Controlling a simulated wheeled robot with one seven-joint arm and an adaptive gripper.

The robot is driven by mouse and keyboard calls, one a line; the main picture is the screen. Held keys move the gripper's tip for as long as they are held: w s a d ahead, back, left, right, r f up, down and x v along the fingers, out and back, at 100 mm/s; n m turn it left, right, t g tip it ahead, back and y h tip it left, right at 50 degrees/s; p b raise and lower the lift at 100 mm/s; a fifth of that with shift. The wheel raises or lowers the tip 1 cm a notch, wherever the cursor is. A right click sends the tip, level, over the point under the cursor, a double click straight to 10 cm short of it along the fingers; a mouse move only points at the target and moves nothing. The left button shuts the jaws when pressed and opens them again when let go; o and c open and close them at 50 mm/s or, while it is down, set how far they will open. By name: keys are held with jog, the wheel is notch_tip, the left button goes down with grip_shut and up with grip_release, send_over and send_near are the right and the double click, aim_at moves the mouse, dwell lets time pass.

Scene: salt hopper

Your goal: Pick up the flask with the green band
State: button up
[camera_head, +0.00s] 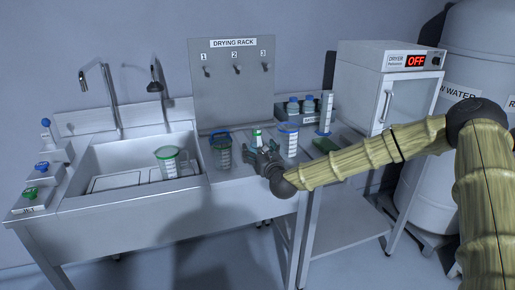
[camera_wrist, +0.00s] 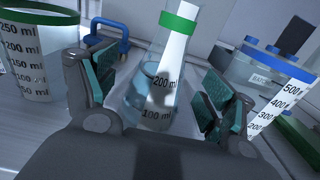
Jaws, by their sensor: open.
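The flask with the green band (camera_wrist: 158,84) is a clear conical vessel with volume marks and a bluish lower part. In the wrist view it stands between the two open fingers of my gripper (camera_wrist: 155,95), with a gap visible at each side. Its base is hidden behind the gripper body. In the head view the flask (camera_head: 257,138) shows its green-banded neck on the steel counter, just behind my gripper (camera_head: 262,156), which hides its lower part.
A green-rimmed beaker (camera_wrist: 36,60) stands close on the left, and a blue-rimmed beaker (camera_wrist: 283,98) close on the right. A rack with blue-capped bottles (camera_head: 302,108) is behind. Another green-rimmed beaker (camera_head: 168,162) is in the sink (camera_head: 105,160). A dryer (camera_head: 408,90) stands at right.

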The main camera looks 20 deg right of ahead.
jog(key=shift+w, duration=1.4)
jog(key=c, duration=1.3)
jog(key=shift+r, duration=0.2)
